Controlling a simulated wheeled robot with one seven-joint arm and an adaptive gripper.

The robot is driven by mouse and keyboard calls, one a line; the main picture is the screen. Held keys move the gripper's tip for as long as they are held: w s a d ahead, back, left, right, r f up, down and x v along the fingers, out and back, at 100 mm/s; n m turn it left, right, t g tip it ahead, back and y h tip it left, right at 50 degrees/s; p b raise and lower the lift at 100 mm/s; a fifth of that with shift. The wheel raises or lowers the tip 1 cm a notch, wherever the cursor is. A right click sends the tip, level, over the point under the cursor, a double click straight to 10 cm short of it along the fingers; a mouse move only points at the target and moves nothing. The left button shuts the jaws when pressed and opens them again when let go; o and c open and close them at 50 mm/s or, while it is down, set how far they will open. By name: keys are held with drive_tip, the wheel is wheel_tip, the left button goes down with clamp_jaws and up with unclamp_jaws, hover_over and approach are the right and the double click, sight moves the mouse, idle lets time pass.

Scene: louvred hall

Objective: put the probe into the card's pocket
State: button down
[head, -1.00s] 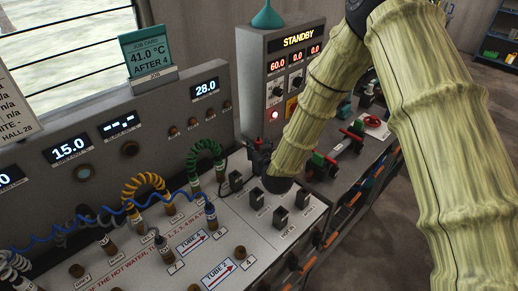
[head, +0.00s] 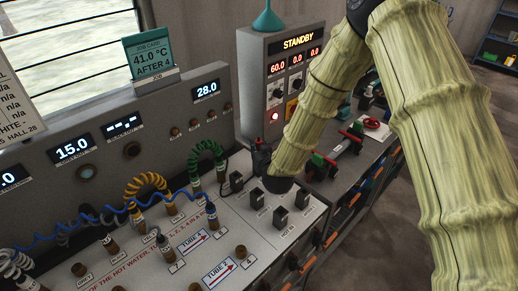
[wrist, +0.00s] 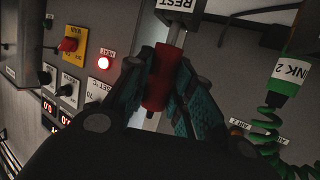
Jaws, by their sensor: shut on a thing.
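My gripper (wrist: 160,82) is shut on the red handle of the probe (wrist: 158,78) in the wrist view. A pale metal part runs beyond the handle towards an upside-down label reading REST; whether the probe still touches a holder there is unclear. In the head view my gripper (head: 261,158) is a dark shape at the console's back, mostly hidden by my arm; the probe cannot be made out there. The teal job card (head: 150,58) reads 41.0 °C AFTER 4. Brown round fittings stand on the bench top, one (head: 241,252) beside a label 4.
A blue coiled lead (head: 120,219), a yellow coil (head: 147,181) and a green coil (head: 205,150) arch over the bench. Black switches (head: 281,216) stand right of the fittings.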

drive_tip(key=shift+w+r+p, duration=0.1)
drive_tip(key=shift+r+p, duration=0.45)
drive_tip(key=shift+r, duration=0.55)
drive_tip(key=shift+r+p, duration=2.35)
drive_tip(key=shift+r, duration=2.85)
